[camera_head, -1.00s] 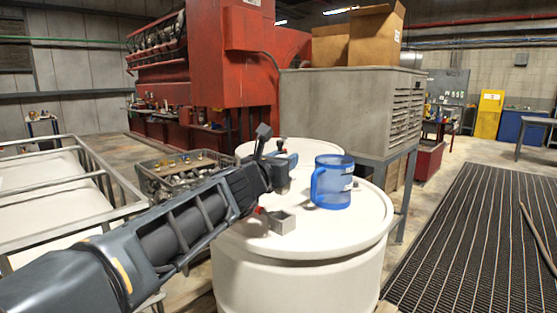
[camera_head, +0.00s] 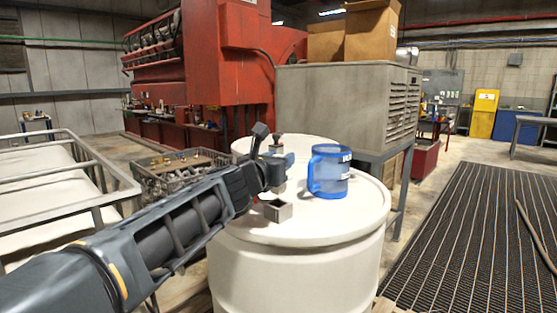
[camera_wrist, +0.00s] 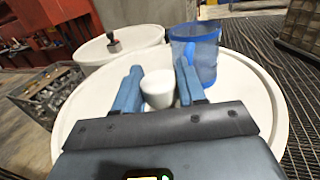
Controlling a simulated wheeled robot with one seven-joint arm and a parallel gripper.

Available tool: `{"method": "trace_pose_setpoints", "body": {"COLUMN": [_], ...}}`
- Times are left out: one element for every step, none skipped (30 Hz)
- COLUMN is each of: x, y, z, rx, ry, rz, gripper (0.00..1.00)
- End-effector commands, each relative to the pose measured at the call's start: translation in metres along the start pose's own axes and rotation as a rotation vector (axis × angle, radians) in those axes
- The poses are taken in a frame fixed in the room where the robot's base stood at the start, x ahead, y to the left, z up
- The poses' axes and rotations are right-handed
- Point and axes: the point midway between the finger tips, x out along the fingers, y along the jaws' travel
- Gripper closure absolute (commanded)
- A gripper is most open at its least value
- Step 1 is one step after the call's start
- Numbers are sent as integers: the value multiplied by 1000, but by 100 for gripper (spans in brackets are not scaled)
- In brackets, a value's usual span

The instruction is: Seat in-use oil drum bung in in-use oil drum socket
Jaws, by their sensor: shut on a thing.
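My gripper (camera_head: 277,172) is over the near white drum and shut on a pale, rounded bung. In the wrist view the bung (camera_wrist: 158,88) sits between the two blue fingers of my gripper (camera_wrist: 158,84). In the head view only a pale part of the bung (camera_head: 279,187) shows below the fingers. The socket (camera_head: 278,211), a small grey square box with an open top, stands on the drum lid near its left edge. The bung is above and just behind the socket in the head view, apparently clear of it. The socket cannot be made out in the wrist view.
A blue mug (camera_head: 329,170) stands on the near drum (camera_head: 330,222), close to the right of my gripper. A wire crate (camera_head: 180,178) stands left of the drums. Floor grating (camera_head: 480,230) lies right.

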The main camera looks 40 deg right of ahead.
Motion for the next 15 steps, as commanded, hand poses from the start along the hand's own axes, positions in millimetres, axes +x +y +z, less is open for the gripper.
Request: {"method": "trace_pose_setpoints", "body": {"x": [0, 0, 0, 0, 0, 0, 0, 0, 0, 0, 0, 0, 0, 0, 0], "y": [0, 0, 0, 0, 0, 0, 0, 0, 0, 0, 0, 0, 0, 0, 0], "z": [-5, -7, -9, -11, -12, -15, -16, -18, -20, -22, -23, -25, -27, -29, -31], "rx": [0, -1, -1, -2, -2, -1, -1, 0, 0, 0, 0, -1, -1, -2, -2], "ry": [-1, -1, -1, -1, -1, -1, -1, -1, -1, -1, -1, -1, -1, -1, -1], "rz": [0, 0, 0, 0, 0, 0, 0, 0, 0, 0, 0, 0, 0, 0, 0], "gripper": [92, 92, 92, 92, 92, 92, 92, 92, 92, 92, 92, 92, 92, 92, 92]}}
